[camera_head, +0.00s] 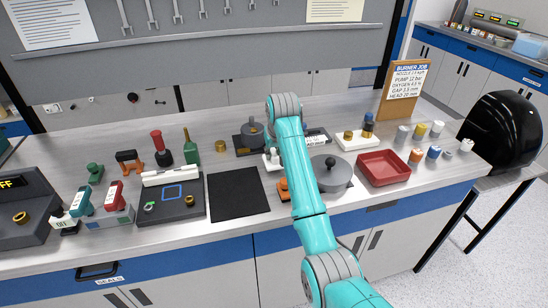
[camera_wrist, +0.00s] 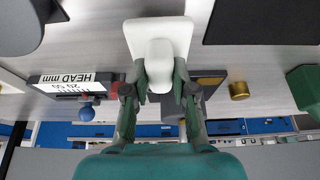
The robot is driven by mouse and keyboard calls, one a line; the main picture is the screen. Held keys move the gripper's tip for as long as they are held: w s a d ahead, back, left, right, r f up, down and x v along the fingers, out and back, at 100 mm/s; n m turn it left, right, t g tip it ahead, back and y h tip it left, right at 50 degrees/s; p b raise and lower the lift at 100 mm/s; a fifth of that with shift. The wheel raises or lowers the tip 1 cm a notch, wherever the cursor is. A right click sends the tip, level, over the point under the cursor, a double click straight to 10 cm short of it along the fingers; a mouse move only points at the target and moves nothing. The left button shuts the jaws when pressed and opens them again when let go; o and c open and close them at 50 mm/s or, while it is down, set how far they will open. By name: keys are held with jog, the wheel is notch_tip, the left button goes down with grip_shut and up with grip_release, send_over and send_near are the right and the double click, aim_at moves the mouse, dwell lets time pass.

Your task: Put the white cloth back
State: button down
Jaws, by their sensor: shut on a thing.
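The white cloth (camera_wrist: 178,28) shows in the wrist view as a flat white pad with a raised white lump in its middle. My gripper (camera_wrist: 160,72) has its two green fingers shut on that lump. In the head view the cloth (camera_head: 270,163) is a small white patch left of my arm, just behind the black mat (camera_head: 237,196). My arm hides part of it and most of my gripper there. I cannot tell whether the cloth touches the bench. In the wrist view the black mat (camera_wrist: 262,22) lies to the right of the cloth.
A labelled HEAD gauge block (camera_wrist: 75,82) and a brass cylinder (camera_wrist: 239,90) stand near my fingers. A grey lidded pot (camera_head: 331,176) and a red tray (camera_head: 384,168) are right of my arm. A dark panel (camera_head: 180,205) lies left of the mat. The mat is bare.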

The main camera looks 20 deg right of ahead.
jog(key=shift+f, duration=1)
jog(key=c, duration=0.9)
grip_release()
jog(key=shift+c, duration=0.2)
jog(key=shift+r, duration=0.1)
jog(key=v, duration=1.2)
jog(key=shift+w, duration=0.1)
